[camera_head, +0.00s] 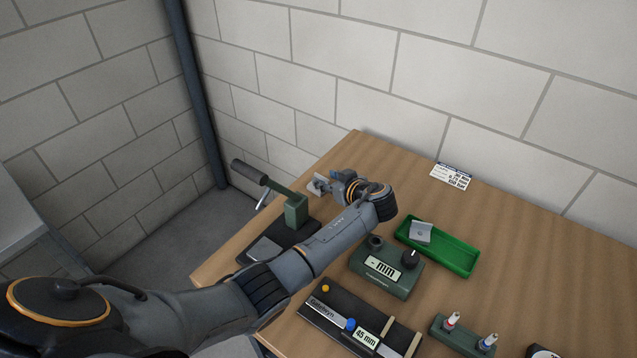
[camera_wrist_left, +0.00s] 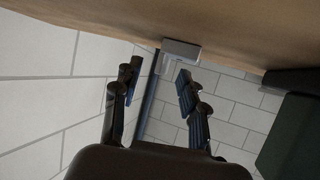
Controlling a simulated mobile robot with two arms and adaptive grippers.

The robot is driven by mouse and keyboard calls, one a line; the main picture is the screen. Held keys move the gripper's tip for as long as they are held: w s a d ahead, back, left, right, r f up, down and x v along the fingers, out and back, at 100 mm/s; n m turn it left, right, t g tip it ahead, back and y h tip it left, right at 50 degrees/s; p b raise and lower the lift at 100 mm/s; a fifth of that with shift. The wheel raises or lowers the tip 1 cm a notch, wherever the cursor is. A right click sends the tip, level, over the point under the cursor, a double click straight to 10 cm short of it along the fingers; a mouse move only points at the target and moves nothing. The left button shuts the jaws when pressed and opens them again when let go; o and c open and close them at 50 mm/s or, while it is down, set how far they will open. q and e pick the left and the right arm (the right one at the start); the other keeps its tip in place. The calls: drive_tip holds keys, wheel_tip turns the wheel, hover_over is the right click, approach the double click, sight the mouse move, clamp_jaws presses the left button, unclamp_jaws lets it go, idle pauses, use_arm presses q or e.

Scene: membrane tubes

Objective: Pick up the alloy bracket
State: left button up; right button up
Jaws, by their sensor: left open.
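A small light-grey metal piece, apparently the alloy bracket (camera_head: 316,187), lies on the wooden table (camera_head: 420,190) near its far left edge, beside my left gripper's fingers. In the left wrist view the grey bracket (camera_wrist_left: 181,54) shows at the table edge, beyond the fingertips. My left gripper (camera_head: 332,180) is at the far left of the table; in the wrist view the gripper (camera_wrist_left: 156,84) is open, with nothing between its fingers. Part of the bracket is hidden behind the gripper in the head view. My right gripper is not in view.
A green lever press (camera_head: 296,211) on a dark base stands just left of my arm. A green tray (camera_head: 462,262) holds another grey metal piece (camera_head: 421,231). A green gauge box (camera_head: 388,271), a black measuring board (camera_head: 325,312) and a green stand (camera_head: 462,337) occupy the front.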

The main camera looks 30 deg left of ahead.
use_arm(q)
drive_tip(key=shift+w+a+f, duration=0.2)
drive_tip(key=shift+w+a, duration=0.05)
drive_tip(key=shift+a, duration=0.1)
drive_tip(key=shift+c, duration=0.3)
clamp_jaws()
